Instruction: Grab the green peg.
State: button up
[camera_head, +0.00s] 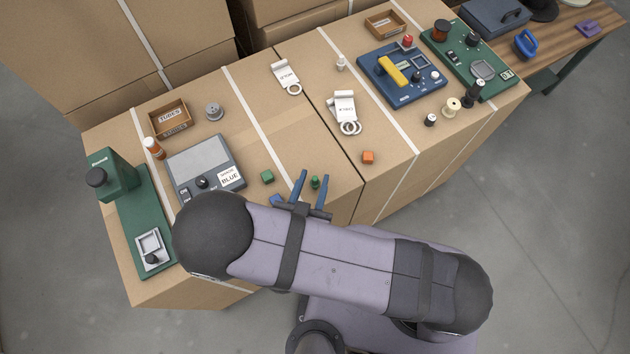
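A small green peg (315,182) stands near the front edge of the cardboard box top. My gripper (313,180) has two blue fingers, spread apart with open gaps beside the peg. The peg shows between the fingers, closer to the right one. I cannot tell whether the fingers are at the peg's height or above it. The lower part of the peg is partly hidden by my gripper and arm.
A grey scale (199,166) stands further left. The box top behind the peg is clear.

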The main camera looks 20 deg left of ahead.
aim_at(318, 175)
jog(key=shift+d+f+b+x, duration=0.15)
jog(key=shift+b+x, duration=0.45)
jog(key=shift+x, duration=0.35)
jog(key=shift+d+f+b+x, duration=0.15)
jog(key=shift+b+x, duration=0.4)
jog(key=shift+x, duration=0.4)
jog(key=shift+w+a+f, duration=0.15)
jog(key=shift+w+a, duration=0.05)
jog(key=shift+w, duration=0.45)
jog(key=shift+c, duration=0.3)
grip_shut()
